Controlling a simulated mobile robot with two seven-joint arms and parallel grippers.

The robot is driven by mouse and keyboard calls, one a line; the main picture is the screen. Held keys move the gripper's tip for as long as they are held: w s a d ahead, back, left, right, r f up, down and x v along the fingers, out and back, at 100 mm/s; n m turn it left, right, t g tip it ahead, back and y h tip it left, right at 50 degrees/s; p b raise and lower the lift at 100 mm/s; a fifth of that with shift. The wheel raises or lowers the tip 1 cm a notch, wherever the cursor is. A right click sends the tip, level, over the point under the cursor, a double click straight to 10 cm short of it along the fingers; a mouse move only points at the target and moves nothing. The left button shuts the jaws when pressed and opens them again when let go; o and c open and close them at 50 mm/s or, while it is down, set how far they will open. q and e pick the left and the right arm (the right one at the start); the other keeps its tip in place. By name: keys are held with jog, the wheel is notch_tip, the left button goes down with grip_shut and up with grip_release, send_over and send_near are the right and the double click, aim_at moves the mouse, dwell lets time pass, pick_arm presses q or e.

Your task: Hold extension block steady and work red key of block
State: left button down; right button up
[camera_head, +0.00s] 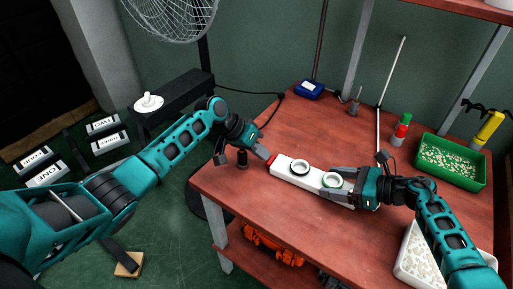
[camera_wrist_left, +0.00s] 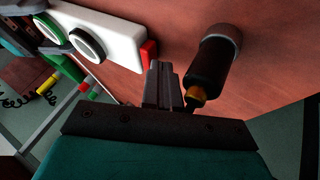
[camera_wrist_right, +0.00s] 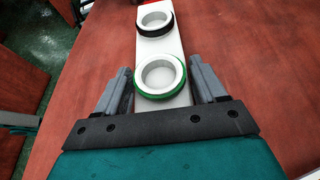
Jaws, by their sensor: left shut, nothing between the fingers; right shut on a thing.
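The white extension block (camera_head: 312,180) lies on the red-brown table, with two round sockets, one ringed black and one ringed green. The red key (camera_head: 272,158) is at its left end; it also shows in the left wrist view (camera_wrist_left: 149,54). My left gripper (camera_head: 264,155) is shut and empty, its fingertips right beside the red key; whether they touch it I cannot tell. My right gripper (camera_head: 343,189) is shut on the block's right end; in the right wrist view its fingers (camera_wrist_right: 162,88) sit either side of the green-ringed socket (camera_wrist_right: 160,95).
A dark cylinder (camera_wrist_left: 212,62) stands on the table close to my left fingers. A blue box (camera_head: 308,90) lies at the back.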

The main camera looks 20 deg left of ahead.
pick_arm(q)
jog(key=shift+s+d, duration=0.25)
jog(key=shift+d, duration=0.95)
jog(key=shift+s, duration=0.1)
pick_arm(e)
jog(key=shift+a, duration=0.15)
pick_arm(q)
jog(key=v, duration=0.9)
jog(key=shift+w+a, duration=0.25)
jog(key=shift+a, duration=0.1)
pick_arm(e)
jog(key=shift+f, duration=0.1)
pick_arm(q)
jog(key=shift+s+a+r, duration=0.15)
jog(key=shift+a+r, duration=0.2)
jog(key=shift+r, duration=0.1)
pick_arm(e)
jog(key=shift+d, duration=0.2)
jog(key=shift+s+f, duration=0.1)
jog(key=o, duration=1.5)
